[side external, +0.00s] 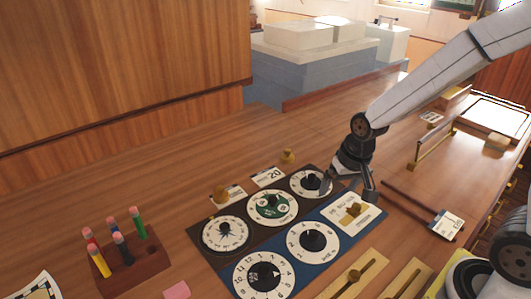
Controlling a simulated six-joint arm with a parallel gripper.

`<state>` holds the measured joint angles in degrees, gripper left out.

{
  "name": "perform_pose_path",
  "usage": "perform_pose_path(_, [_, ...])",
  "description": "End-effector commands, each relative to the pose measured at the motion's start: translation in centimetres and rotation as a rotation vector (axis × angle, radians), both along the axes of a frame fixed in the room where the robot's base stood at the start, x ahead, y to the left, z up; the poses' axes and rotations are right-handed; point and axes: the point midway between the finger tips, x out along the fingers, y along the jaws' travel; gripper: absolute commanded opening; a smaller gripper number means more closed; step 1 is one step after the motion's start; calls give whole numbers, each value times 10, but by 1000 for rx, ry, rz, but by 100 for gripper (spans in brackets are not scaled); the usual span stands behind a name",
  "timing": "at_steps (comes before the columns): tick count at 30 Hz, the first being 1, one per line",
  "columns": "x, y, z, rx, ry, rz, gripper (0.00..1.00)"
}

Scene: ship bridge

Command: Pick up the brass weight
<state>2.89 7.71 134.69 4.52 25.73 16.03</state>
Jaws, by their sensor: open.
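The panel (275,232) holds several round dials and a white square plate (359,214) with a brass knob, just below my gripper. A wooden block (134,262) holds several coloured pegs at lower left. A pink pad (176,291) lies in front. The desk behind the cards is clear.

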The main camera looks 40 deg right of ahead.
Motion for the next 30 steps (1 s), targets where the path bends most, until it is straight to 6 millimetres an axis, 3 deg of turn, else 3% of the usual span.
perform_pose_path(6, [57,-16,4,116,33,-376,100])
perform_pose_path(18, [149,-51,6,346,119,-1049,100])
perform_pose_path(30, [218,-89,1,559,248,-1615,100])
